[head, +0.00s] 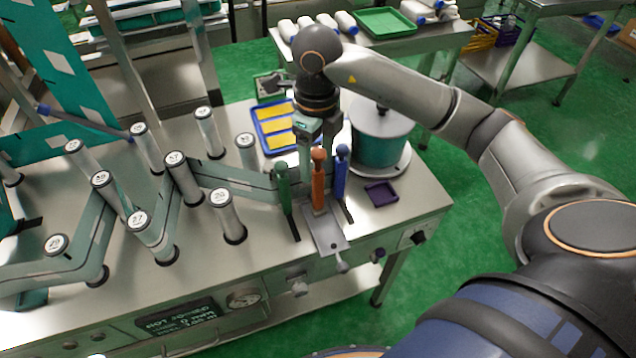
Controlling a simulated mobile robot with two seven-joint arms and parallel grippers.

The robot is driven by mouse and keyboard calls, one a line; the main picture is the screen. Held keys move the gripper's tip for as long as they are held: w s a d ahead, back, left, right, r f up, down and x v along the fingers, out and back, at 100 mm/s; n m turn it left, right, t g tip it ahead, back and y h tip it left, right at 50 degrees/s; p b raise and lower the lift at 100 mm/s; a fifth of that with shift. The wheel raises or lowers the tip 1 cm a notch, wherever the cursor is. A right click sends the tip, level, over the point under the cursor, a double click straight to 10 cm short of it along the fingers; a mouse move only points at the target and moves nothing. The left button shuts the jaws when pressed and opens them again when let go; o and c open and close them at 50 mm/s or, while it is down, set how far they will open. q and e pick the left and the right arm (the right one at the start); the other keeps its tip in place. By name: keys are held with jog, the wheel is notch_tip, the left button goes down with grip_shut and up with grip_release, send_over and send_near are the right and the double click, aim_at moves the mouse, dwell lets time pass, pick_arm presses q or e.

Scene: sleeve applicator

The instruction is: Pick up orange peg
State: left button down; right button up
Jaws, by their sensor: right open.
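The orange peg (319,188) stands upright at the front right of the machine table, between a green peg (284,187) on its left and a blue peg (341,175) on its right. My right gripper (317,150) points down from above, open, at the top of the orange peg. Its fingers appear to be on either side of the peg's head. I cannot tell whether they touch it. My left gripper is not in view.
Several upright rollers, such as one (226,216), stand to the left. A blue tray with yellow pieces (259,132) lies behind the gripper. A large teal spool (380,140) stands close at the right, near a small purple tray (381,193).

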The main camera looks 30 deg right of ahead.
aim_at(318, 170)
jog(key=f, duration=0.3)
jog(key=shift+s+f+p, duration=0.3)
jog(key=shift+p, duration=0.05)
jog(key=shift+f, duration=0.55)
grip_shut()
jog(key=shift+w+r, duration=0.1)
dwell(0.5)
